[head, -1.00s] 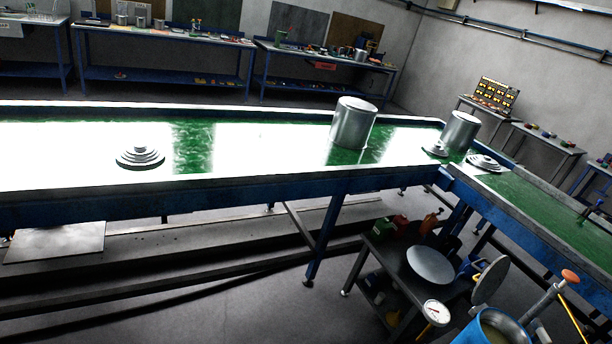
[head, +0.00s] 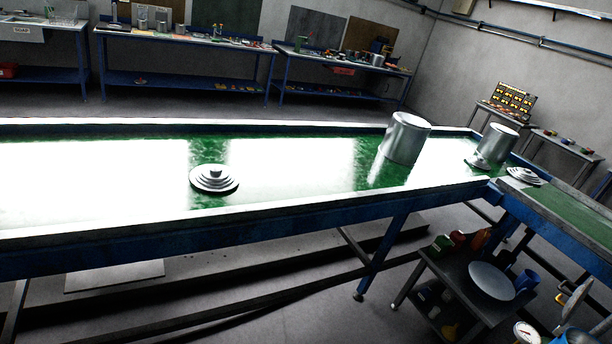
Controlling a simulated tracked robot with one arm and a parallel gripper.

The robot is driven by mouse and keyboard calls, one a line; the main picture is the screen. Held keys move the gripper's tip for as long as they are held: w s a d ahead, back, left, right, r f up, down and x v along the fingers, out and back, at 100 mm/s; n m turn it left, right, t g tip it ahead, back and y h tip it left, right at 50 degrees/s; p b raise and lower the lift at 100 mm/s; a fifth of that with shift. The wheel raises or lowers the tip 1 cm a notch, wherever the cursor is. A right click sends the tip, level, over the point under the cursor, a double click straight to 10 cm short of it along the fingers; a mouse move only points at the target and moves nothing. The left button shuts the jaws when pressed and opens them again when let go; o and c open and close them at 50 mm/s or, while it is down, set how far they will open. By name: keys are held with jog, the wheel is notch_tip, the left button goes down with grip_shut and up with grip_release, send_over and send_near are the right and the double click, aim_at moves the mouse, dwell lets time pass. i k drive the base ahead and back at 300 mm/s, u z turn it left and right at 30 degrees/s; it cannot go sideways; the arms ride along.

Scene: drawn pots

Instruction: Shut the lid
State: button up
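A blue pot (head: 578,338) shows at the bottom right corner, mostly cut off by the frame edge. A grey round lid (head: 575,298) stands tilted up above it, apparently open. On the bench are a tall silver pot (head: 405,140) and a second silver pot (head: 498,144) further right; their tops look closed, with no gap visible. A stepped grey disc stack (head: 214,180) lies on the bench left of centre, and another (head: 525,176) lies at the right. My gripper is not in view.
The long bench (head: 290,210) with a raised blue rim crosses the view and meets another at the right. Below, a dark low table (head: 460,290) bears a grey disc (head: 491,281) and small items. A round dial (head: 526,334) is beside the blue pot. Tables line the back wall.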

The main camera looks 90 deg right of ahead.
aim_at(569, 309)
jog(key=z, duration=1.5)
jog(key=i, duration=0.1)
jog(key=z, duration=2.8)
jog(key=i, duration=1)
jog(key=z, duration=1.55)
